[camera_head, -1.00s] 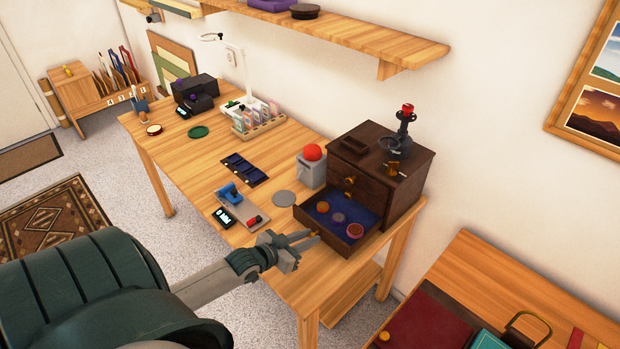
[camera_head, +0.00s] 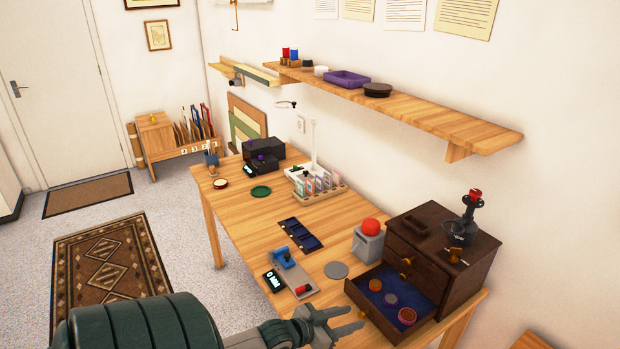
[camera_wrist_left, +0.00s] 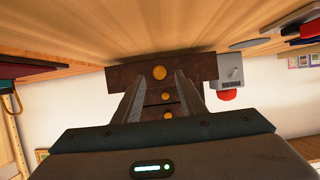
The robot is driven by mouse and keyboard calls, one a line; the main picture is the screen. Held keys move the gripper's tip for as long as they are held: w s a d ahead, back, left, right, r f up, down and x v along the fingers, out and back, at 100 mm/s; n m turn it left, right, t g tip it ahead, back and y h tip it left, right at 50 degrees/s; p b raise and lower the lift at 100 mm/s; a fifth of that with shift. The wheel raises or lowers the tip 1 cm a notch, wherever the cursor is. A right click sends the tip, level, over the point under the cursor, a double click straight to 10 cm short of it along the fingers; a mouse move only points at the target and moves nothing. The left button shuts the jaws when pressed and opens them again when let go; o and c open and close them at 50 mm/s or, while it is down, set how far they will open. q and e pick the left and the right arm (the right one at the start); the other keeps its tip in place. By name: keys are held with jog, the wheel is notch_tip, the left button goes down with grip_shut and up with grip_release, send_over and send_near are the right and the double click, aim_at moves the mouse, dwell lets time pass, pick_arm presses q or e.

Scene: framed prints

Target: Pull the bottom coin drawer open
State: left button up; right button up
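The dark wooden coin cabinet (camera_head: 470,270) stands at the near end of the workbench. Its bottom drawer (camera_head: 419,331) is pulled out and shows a blue lining with several round coins inside. In the left wrist view, which is upside down, the drawer front (camera_wrist_left: 205,68) and its brass knob (camera_wrist_left: 159,72) lie just beyond the fingertips. My left gripper (camera_head: 360,317) is open beside the drawer front, its fingers spread and empty; it also shows in the wrist view (camera_wrist_left: 158,84). The upper drawers look closed. My right gripper is out of view.
A grey box with a red dome (camera_head: 368,240) stands beside the cabinet. A grey disc (camera_head: 336,270), a blue-handled tool (camera_head: 288,265) and a dark blue tray (camera_head: 300,234) lie on the bench. A wooden shelf (camera_head: 440,118) is above.

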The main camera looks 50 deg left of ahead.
pick_arm(q)
jog(key=b+v, duration=0.2)
jog(key=v, duration=1.2)
jog(key=shift+s, duration=0.1)
dwell(0.3)
